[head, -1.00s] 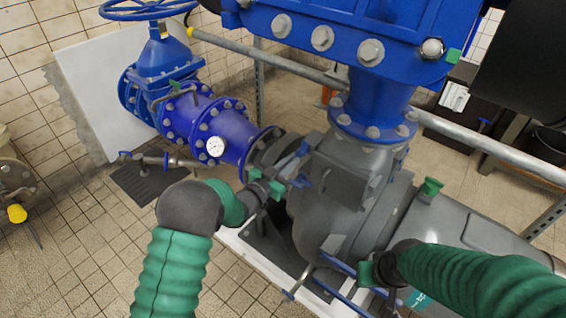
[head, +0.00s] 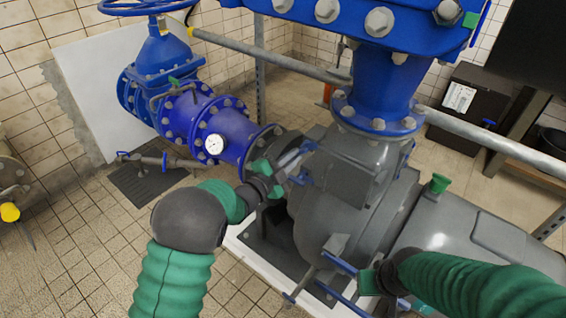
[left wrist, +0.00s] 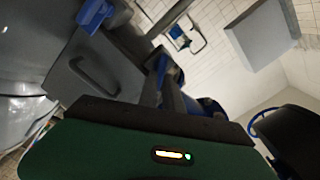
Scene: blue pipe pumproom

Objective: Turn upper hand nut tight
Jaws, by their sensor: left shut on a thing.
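The upper hand nut (head: 309,146) is a small blue winged piece at the left side of the grey pump housing (head: 345,175), in the head view. My left gripper (head: 284,172), with green fingers, reaches it from the left and is shut on it; the fingers hide part of the grip. Another blue piece (head: 301,178) shows just below. In the left wrist view the green and dark gripper body fills the front, and the contact is not clear. My right gripper (head: 368,279) is by a blue bar (head: 340,265) low on the pump; its jaw opening cannot be made out.
A blue flanged pipe (head: 220,140) with a white gauge (head: 214,145) lies left of the pump. A blue vertical pipe (head: 378,95) rises above it. A grey rail (head: 490,143) runs behind.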

